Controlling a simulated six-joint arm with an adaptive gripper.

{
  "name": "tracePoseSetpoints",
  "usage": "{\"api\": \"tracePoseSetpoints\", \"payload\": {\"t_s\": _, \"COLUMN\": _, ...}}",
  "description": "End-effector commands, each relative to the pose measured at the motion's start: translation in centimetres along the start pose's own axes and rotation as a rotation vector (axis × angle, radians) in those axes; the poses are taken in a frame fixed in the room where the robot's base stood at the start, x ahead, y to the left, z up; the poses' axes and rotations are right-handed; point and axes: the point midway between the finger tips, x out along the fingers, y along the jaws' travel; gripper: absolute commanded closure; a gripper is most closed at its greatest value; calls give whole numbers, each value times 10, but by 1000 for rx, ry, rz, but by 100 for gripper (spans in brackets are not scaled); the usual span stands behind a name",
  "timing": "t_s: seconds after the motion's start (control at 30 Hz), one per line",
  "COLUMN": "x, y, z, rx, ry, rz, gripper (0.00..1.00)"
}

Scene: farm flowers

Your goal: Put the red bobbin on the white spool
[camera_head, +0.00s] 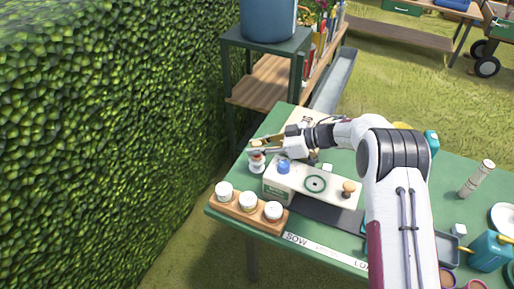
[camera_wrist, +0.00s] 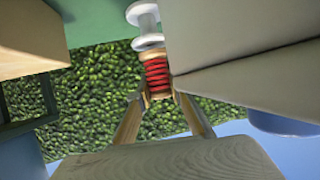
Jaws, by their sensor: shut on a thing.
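The red bobbin (camera_wrist: 157,77), wound with red thread between tan ends, is between my two fingertips in the wrist view. My gripper (camera_wrist: 159,94) is shut on it; in the head view my gripper (camera_head: 255,147) is over the table's left end. The white spool (camera_wrist: 145,20) is just beyond the bobbin in the wrist view, its near disc close to the bobbin's end. In the head view the white spool (camera_head: 257,167) stands below my fingertips. I cannot tell whether bobbin and spool touch. The bobbin is mostly hidden in the head view.
A white box (camera_head: 276,191) with a blue knob (camera_head: 284,166) stands right beside the spool. A wooden rack (camera_head: 235,211) with white-topped jars sits at the table's front-left edge. A hedge (camera_head: 110,130) lies left; a dark green stand (camera_head: 268,42) is behind the table.

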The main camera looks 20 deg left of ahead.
Motion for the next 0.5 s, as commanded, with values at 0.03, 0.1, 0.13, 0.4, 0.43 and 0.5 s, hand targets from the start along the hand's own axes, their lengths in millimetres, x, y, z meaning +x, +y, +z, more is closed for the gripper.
{"api": "tracePoseSetpoints", "payload": {"t_s": 0.03, "x": 2, "y": 0, "z": 4, "rx": 0, "ry": 0, "rz": 0, "gripper": 97}}
{"api": "tracePoseSetpoints", "payload": {"t_s": 0.1, "x": 3, "y": 0, "z": 6, "rx": -1, "ry": 0, "rz": 0, "gripper": 97}}
{"api": "tracePoseSetpoints", "payload": {"t_s": 0.13, "x": 3, "y": 0, "z": 6, "rx": -2, "ry": 0, "rz": 0, "gripper": 97}}
{"api": "tracePoseSetpoints", "payload": {"t_s": 0.4, "x": 3, "y": 0, "z": 6, "rx": -1, "ry": 0, "rz": 1, "gripper": 97}}
{"api": "tracePoseSetpoints", "payload": {"t_s": 0.43, "x": 3, "y": 0, "z": 6, "rx": -1, "ry": 0, "rz": 1, "gripper": 97}}
{"api": "tracePoseSetpoints", "payload": {"t_s": 0.5, "x": 4, "y": 0, "z": 8, "rx": -1, "ry": 0, "rz": 1, "gripper": 97}}
